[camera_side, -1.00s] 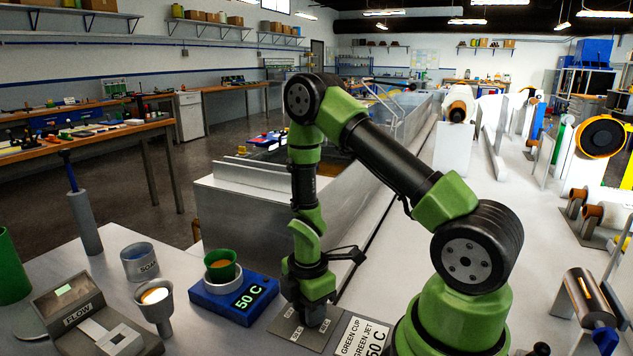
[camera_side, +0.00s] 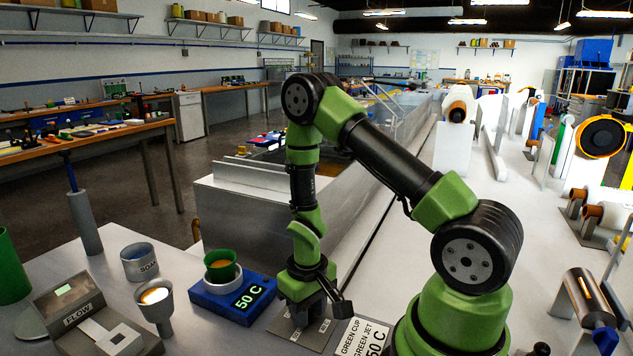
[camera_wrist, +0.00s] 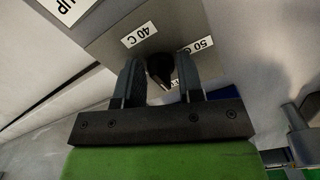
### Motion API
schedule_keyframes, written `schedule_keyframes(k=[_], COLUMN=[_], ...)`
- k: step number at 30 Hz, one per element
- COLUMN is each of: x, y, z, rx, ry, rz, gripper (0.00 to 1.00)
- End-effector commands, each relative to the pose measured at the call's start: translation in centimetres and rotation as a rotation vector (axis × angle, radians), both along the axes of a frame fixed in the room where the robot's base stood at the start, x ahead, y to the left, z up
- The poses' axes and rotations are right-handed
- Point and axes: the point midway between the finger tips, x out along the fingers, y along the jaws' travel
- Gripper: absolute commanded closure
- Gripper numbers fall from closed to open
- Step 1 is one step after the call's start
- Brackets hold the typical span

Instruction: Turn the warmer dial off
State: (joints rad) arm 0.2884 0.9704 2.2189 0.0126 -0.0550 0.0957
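The warmer dial (camera_wrist: 160,70) is a small black knob on a grey panel. In the wrist view it sits between the two fingers of my gripper (camera_wrist: 160,82). Labels 40 C (camera_wrist: 139,35) and 50 C (camera_wrist: 201,45) lie beyond it, and another label beside the right finger is mostly covered. The fingers stand apart, one on each side of the knob; I cannot tell whether they touch it. In the side view my gripper (camera_side: 312,312) points down, low over the dial panel (camera_side: 283,324), and hides the knob. The blue warmer (camera_side: 213,300) beside it reads 50 C and holds a green cup (camera_side: 221,265).
A card (camera_side: 357,338) naming the green cup lies right of the panel. A soap cup (camera_side: 139,263), a metal funnel cup (camera_side: 155,302) and a flow device (camera_side: 95,322) stand to the left. A metal tank wall (camera_side: 262,222) rises behind.

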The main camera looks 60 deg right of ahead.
Motion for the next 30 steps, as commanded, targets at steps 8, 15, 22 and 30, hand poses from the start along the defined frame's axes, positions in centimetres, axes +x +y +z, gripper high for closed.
schedule_keyframes(k=[8, 15, 22, 30], x=[0.1, 0.2, 0.4, 0.6], y=[0.2, 0.2, 0.3, 0.3], z=[0.0, 0.0, 0.0, 3.5], rx=[0.000, 0.000, -0.001, 0.003], ry=[0.000, 0.000, -0.001, -0.008], rz=[-0.395, -0.742, -1.074, -1.204], gripper=[0.65, 0.65, 0.65, 0.65])
